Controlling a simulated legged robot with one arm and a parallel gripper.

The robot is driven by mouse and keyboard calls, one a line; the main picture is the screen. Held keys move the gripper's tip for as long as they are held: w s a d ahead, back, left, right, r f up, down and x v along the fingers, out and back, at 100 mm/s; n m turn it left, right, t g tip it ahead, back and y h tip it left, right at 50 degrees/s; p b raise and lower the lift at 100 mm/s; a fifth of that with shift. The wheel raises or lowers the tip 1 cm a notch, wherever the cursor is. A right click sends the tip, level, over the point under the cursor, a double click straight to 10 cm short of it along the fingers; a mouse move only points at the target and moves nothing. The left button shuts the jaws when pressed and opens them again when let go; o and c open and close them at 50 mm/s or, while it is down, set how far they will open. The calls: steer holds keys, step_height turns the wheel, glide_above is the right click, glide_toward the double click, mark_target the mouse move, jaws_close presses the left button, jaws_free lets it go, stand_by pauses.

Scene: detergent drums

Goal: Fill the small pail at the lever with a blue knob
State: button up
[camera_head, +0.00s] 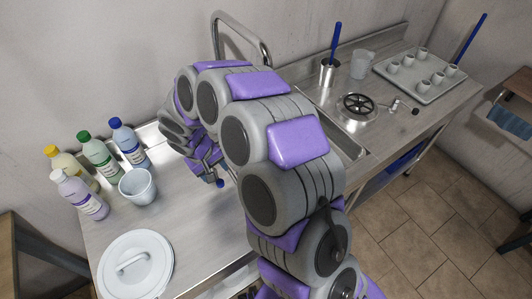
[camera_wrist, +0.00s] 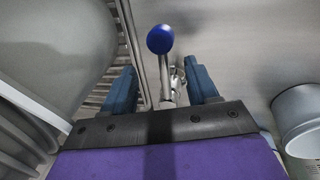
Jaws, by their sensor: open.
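The lever's round blue knob (camera_wrist: 160,39) shows at the top centre of the wrist view, on a thin metal rod (camera_wrist: 164,75). The knob (camera_head: 220,183) also shows just below my gripper in the head view. My gripper (camera_wrist: 162,85) is open, with one blue finger on each side of the rod; I cannot tell whether either touches it. The small pail (camera_head: 137,187) is pale and stands upright on the steel counter, left of my gripper. It also shows at the right edge of the wrist view (camera_wrist: 300,115).
Several capped bottles (camera_head: 100,155) stand left of the pail. A round white lid with a handle (camera_head: 134,265) lies in front. Beyond my arm are a sink (camera_head: 345,146), a clear cup (camera_head: 362,65) and a tray of small cups (camera_head: 430,92). Counter between pail and gripper is clear.

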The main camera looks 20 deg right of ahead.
steer(key=shift+o, duration=0.4)
steer(key=shift+r, duration=0.15)
steer(key=r, duration=0.1)
steer(key=r+p, duration=0.2)
steer(key=r, duration=0.1)
steer(key=shift+s+a+r, duration=0.1)
steer(key=shift+s+a, duration=0.05)
steer(key=shift+a, duration=0.15)
steer(key=shift+r, duration=0.1)
steer(key=s+a+r+p, duration=0.1)
steer(key=a+r+p, duration=0.25)
steer(key=r, duration=1.35)
steer(key=s+d+r+m+g, duration=0.2)
steer(key=s+d+r, duration=0.1)
steer(key=s+d, duration=1.2)
steer(key=s+d+f+m+y, duration=0.2)
steer(key=s+d, duration=0.1)
steer(key=s, duration=1.3)
steer(key=shift+s+g, duration=0.2)
steer(key=shift+g, duration=0.1)
